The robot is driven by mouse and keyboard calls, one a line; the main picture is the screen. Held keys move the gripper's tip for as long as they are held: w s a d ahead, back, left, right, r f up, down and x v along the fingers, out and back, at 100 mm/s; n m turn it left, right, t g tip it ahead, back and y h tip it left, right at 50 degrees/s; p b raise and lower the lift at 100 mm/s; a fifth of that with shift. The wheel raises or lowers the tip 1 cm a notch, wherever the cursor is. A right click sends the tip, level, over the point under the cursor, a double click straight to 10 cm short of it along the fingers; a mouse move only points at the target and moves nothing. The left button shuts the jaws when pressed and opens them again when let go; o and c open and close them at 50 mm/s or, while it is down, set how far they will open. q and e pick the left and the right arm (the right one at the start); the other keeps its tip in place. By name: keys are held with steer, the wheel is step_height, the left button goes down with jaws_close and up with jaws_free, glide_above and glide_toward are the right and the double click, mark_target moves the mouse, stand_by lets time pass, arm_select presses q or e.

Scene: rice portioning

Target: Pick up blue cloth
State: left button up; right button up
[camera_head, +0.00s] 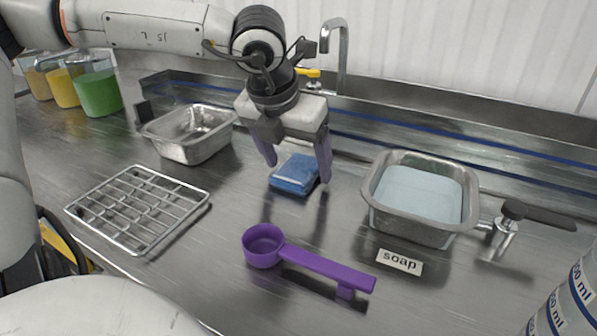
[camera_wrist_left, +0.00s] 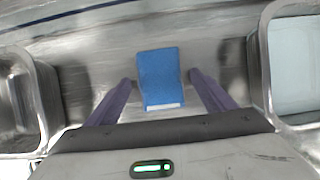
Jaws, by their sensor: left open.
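The blue cloth (camera_head: 295,174) lies folded on the steel counter, between the empty metal pan and the pan of pale liquid. It also shows in the left wrist view (camera_wrist_left: 160,78), centred ahead of the fingers, with a white strip along its near edge. My left gripper (camera_head: 297,172) is open and points down over the cloth, one finger to each side. In the left wrist view the fingers (camera_wrist_left: 160,84) stand apart with the cloth between them in the picture; they do not appear to touch it. My right gripper is not in view.
An empty metal pan (camera_head: 193,149) stands left and a pan of pale liquid (camera_head: 376,203) right, with a "soap" label (camera_head: 400,262) before it. A wire rack (camera_head: 204,203) and a purple scoop (camera_head: 318,263) lie nearer. A faucet (camera_head: 342,60) stands behind.

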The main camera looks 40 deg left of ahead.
mark_target(297, 169)
arm_select(q)
steer(key=shift+f+b, duration=0.35)
steer(key=shift+b, duration=0.25)
stand_by(0.6)
steer(key=c, duration=1.2)
steer(key=shift+o, duration=0.2)
steer(key=shift+r+p, duration=0.2)
steer(key=shift+p, duration=0.2)
step_height(297, 169, up, 10)
steer(key=p, duration=0.1)
steer(key=o, duration=0.3)
steer(key=shift+c, duration=1)
